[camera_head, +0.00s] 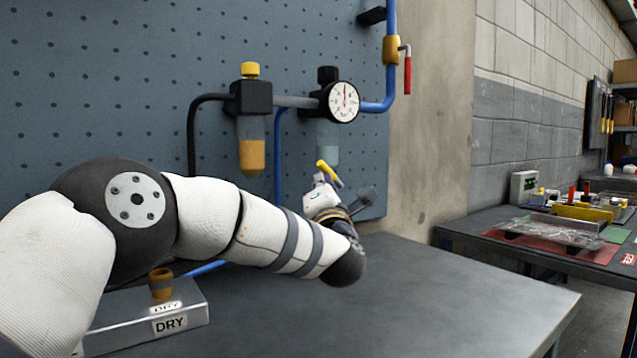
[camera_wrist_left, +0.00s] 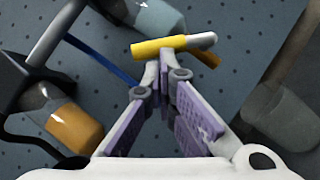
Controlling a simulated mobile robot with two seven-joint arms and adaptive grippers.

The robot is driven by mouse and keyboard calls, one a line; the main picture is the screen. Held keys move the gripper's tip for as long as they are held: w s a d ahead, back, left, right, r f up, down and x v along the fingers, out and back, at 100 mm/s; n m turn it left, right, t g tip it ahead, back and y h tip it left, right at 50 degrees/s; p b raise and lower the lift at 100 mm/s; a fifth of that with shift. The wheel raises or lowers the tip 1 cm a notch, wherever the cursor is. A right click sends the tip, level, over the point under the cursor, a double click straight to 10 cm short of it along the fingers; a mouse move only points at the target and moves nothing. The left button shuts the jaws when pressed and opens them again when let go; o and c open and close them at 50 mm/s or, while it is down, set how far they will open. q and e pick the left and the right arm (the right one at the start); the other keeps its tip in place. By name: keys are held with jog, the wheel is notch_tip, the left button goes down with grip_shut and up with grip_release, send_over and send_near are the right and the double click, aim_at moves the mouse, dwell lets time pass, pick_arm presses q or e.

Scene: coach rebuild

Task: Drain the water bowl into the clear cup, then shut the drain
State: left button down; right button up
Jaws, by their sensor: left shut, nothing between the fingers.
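The water bowl (camera_head: 327,143) hangs under the black unit with the round gauge (camera_head: 343,101). It looks pale blue and see-through, and also shows at the top of the left wrist view (camera_wrist_left: 155,18). A yellow handle (camera_head: 328,172) sits below it, lying crosswise in the left wrist view (camera_wrist_left: 158,47). My left gripper (camera_head: 322,186) is just at this handle. Its fingertips (camera_wrist_left: 163,60) are together right beside the handle, with nothing between them; contact is unclear. A grey, see-through cylinder (camera_wrist_left: 284,116) at the right may be the clear cup. My right gripper is out of view.
An amber-filled bowl (camera_head: 251,150) with a yellow knob hangs left of the water bowl. A red-handled valve (camera_head: 407,74) is on the blue pipe. A box marked DRY (camera_head: 185,310) stands on the bench (camera_head: 440,300), whose right part is bare.

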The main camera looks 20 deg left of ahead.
aim_at(327, 156)
pick_arm(q)
notch_tip(327, 156, up, 2)
jog(key=m+h+p, duration=0.1)
jog(key=m+p, duration=0.1)
jog(key=shift+w+d+r+m+g, duration=0.1)
jog(key=shift+m+g, duration=0.2)
jog(key=shift+m, duration=0.1)
jog(key=shift+w+d+r+p, duration=0.15)
jog(key=shift+w+r+p, duration=0.1)
jog(key=shift+p, duration=0.1)
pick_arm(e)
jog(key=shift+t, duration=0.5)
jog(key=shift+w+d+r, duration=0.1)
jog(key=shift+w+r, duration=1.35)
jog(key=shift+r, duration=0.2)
pick_arm(q)
jog(key=shift+w+d+r, duration=0.2)
jog(key=shift+w+r, duration=0.1)
jog(key=shift+r, duration=0.2)
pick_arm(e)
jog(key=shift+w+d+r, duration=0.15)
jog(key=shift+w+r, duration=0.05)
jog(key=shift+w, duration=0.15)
pick_arm(q)
jog(key=shift+w+d, duration=0.1)
jog(key=shift+w, duration=0.05)
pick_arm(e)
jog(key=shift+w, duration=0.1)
